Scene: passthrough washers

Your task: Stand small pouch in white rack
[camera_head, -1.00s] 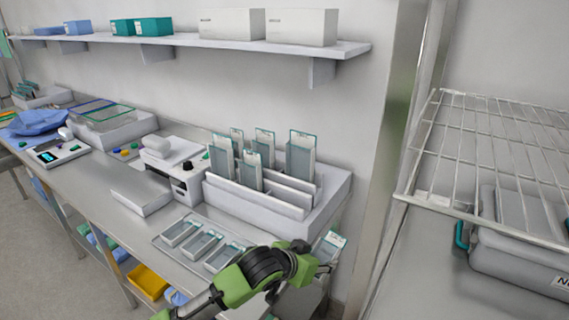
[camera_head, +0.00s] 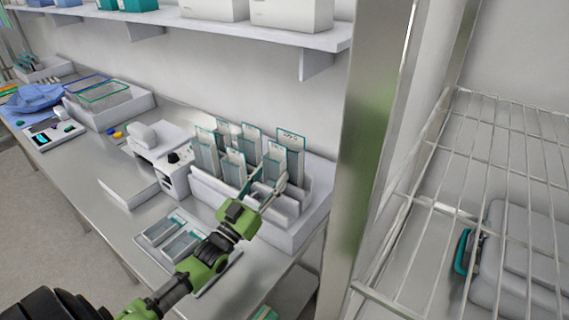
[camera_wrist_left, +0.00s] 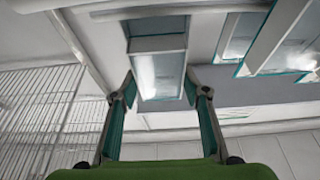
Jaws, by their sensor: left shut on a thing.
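My left gripper (camera_head: 277,190) is over the right part of the white rack (camera_head: 305,215), its fingers shut on a small clear pouch with a teal edge (camera_head: 272,168). The pouch is upright, among the rack's slots; whether its lower end touches the rack is hidden by my gripper. In the left wrist view the pouch (camera_wrist_left: 158,70) sits between the two fingers (camera_wrist_left: 160,90). Several other pouches (camera_head: 236,168) stand in the rack to the left and behind, with a taller one (camera_head: 291,142) close behind the held pouch. My right gripper is out of view.
A metal tray with flat pouches (camera_head: 181,246) lies in front of the rack, partly behind my left arm. A white sealing device (camera_head: 172,178) stands left of the rack. A steel post (camera_head: 355,150) and wire shelf (camera_head: 500,160) are at the right.

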